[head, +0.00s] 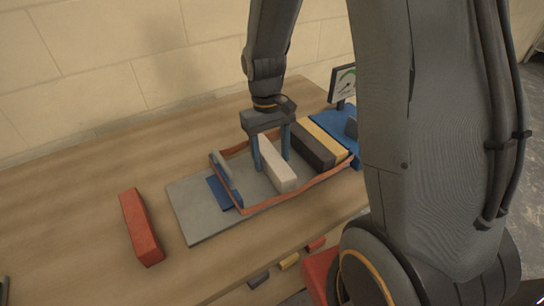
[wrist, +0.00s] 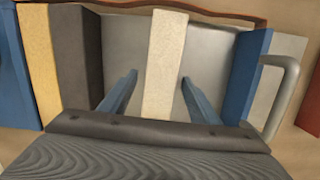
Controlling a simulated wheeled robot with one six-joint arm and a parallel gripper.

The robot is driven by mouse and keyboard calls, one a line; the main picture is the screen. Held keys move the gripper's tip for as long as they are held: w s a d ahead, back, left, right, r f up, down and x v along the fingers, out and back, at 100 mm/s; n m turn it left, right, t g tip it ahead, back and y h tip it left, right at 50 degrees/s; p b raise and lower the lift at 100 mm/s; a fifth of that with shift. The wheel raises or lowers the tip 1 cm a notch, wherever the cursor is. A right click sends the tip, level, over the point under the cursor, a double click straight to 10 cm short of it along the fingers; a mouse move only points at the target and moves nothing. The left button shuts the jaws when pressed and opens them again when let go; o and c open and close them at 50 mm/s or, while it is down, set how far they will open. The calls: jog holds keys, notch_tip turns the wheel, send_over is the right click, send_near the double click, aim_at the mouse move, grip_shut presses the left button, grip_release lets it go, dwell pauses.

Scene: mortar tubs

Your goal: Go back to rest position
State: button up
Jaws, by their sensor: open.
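My gripper (head: 271,150) is low over the grey board on the wooden table. Its two blue fingers stand on either side of a cream block (head: 277,166). In the wrist view my gripper (wrist: 160,92) is open, with a visible gap between each finger and the cream block (wrist: 166,60). The block stands among other blocks inside an orange-brown strap (head: 300,198).
A black block (head: 312,148) and a yellow block (head: 324,138) stand right of the cream one, near a blue end piece (head: 335,128). A blue clamp with a handle (head: 225,185) is at the left. A red block (head: 141,228) lies on the table. A gauge (head: 343,82) stands behind.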

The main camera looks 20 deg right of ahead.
jog(key=r, duration=0.5)
jog(key=w+r, duration=0.1)
jog(key=r, duration=0.1)
jog(key=shift+r+b, duration=0.15)
jog(key=shift+b, duration=0.25)
jog(key=s, duration=0.3)
jog(key=s+f+m+t, duration=0.1)
jog(key=s, duration=0.2)
jog(key=s+t, duration=0.1)
jog(key=s, duration=0.3)
jog(key=shift+s+f, duration=0.1)
jog(key=shift+f, duration=0.2)
